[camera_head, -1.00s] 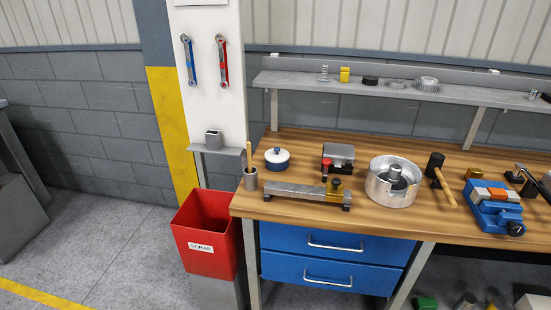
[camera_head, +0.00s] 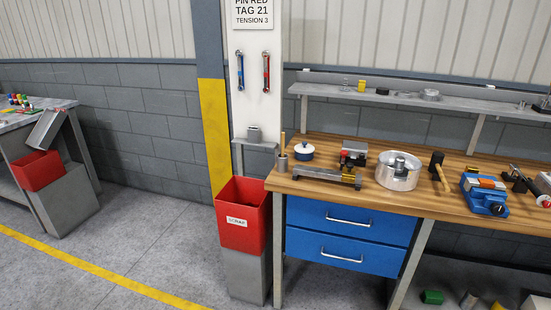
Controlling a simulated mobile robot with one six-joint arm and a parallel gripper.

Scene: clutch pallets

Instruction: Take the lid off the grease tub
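A small round tub (camera_head: 304,152), blue-sided with a white top and a small dark knob, stands at the left end of the wooden workbench (camera_head: 334,196). It looks like the grease tub, and its lid appears to be on. A grey cup (camera_head: 282,164) with a wooden handle standing in it is just left of it. My gripper is not in view.
On the bench are a metal fixture (camera_head: 328,176), a round metal pot (camera_head: 398,172), a mallet (camera_head: 438,170) and a blue vise (camera_head: 484,194). A red scrap bin (camera_head: 241,205) stands left of the bench. Floor (camera_head: 150,235) at left is open.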

